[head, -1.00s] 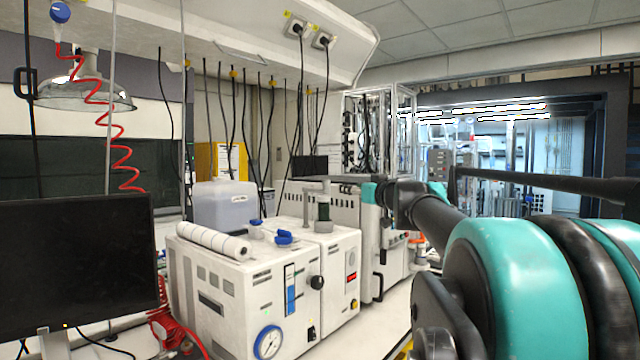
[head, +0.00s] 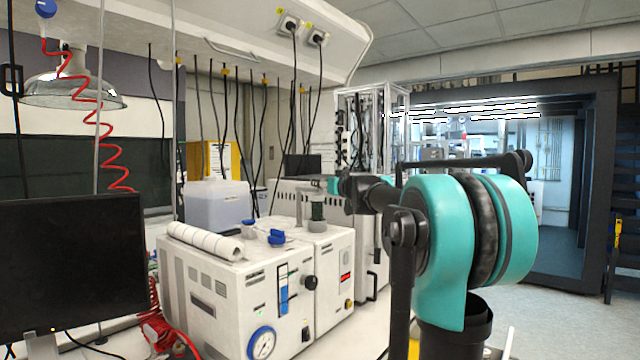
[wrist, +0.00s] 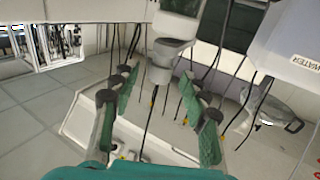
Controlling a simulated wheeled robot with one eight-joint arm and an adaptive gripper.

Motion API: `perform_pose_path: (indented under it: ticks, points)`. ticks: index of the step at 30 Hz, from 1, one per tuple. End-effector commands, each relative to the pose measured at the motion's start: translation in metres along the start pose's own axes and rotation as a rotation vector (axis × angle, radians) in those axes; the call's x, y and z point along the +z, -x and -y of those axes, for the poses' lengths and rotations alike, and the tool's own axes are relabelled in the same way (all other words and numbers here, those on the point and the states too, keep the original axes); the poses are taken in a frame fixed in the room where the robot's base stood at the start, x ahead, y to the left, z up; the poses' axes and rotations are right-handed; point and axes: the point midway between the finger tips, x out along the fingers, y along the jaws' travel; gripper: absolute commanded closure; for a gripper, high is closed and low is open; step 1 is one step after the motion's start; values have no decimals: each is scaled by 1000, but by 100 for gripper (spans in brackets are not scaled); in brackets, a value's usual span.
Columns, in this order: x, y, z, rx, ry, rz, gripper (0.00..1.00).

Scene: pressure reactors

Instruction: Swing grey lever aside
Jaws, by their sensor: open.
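In the wrist view, which looks upside down, a grey cylindrical fitting (wrist: 170,48) lies ahead, in line with the gap between my fingers. I take it to be the grey fitting (head: 314,197) on top of the white reactor unit (head: 262,300) in the head view; which part of it is the lever is unclear. My gripper (wrist: 158,82) is open, with a green-padded finger on each side and nothing held.
A white roll (head: 205,241) and blue knobs (head: 276,237) sit on the unit near the fitting. A translucent container (head: 218,206) stands behind; black cables (head: 243,130) hang above. A black monitor (head: 70,270) stands left. Open floor (head: 560,300) lies right.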

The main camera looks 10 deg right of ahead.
Motion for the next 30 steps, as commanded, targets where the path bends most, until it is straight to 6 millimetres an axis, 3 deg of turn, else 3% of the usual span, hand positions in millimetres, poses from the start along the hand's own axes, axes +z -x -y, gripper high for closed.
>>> perform_pose_path:
  ticks: [6, 18, 28, 30]
  points:
    - [0, -24, 0, 0, 0, 0, 55]
    - [0, -29, 0, 0, 0, 0, 56]
    - [0, -29, 0, 0, 0, 0, 97]
    - [0, -29, 0, 0, 0, 0, 100]
